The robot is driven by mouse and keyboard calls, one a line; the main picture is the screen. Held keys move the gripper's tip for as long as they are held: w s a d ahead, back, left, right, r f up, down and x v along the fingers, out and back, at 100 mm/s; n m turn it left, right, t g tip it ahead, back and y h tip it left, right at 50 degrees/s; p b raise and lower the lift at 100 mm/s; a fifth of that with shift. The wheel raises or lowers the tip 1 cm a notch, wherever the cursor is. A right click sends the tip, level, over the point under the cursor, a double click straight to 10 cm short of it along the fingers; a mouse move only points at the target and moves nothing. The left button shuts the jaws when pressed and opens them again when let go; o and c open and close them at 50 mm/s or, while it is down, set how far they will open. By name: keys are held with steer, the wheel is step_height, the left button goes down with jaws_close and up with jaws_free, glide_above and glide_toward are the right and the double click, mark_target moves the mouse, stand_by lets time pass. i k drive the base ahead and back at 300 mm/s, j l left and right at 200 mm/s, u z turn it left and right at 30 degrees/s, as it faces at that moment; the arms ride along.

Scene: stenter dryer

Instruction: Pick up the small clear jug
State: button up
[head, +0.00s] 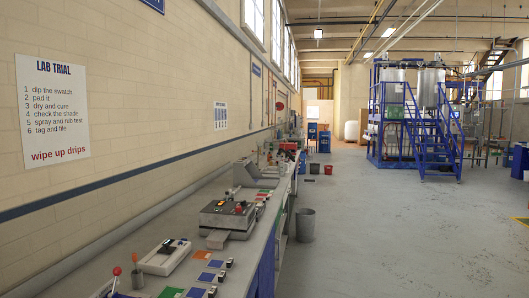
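I cannot make out a small clear jug in the head view. A long grey bench (243,254) runs along the left wall into the distance. Items on its far part are too small and crowded to tell apart. My gripper is not in view.
A grey bin (305,224) stands on the floor beside the bench. A blue-framed tank platform (420,135) stands at back right. The right foreground floor is clear.

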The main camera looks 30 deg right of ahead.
mark_target(281, 164)
steer(key=z, duration=0.3)
steer(key=i+l+z, duration=0.1)
steer(key=z, duration=0.3)
steer(key=i+l+z, duration=0.1)
steer(key=z, duration=0.25)
steer(key=i+z, duration=0.2)
steer(key=z, duration=0.2)
steer(key=i, duration=5.75)
steer(key=i+u, duration=0.1)
steer(key=i, duration=0.55)
steer(key=i+l, duration=0.15)
steer(key=i, duration=0.55)
steer(key=j+u, duration=0.05)
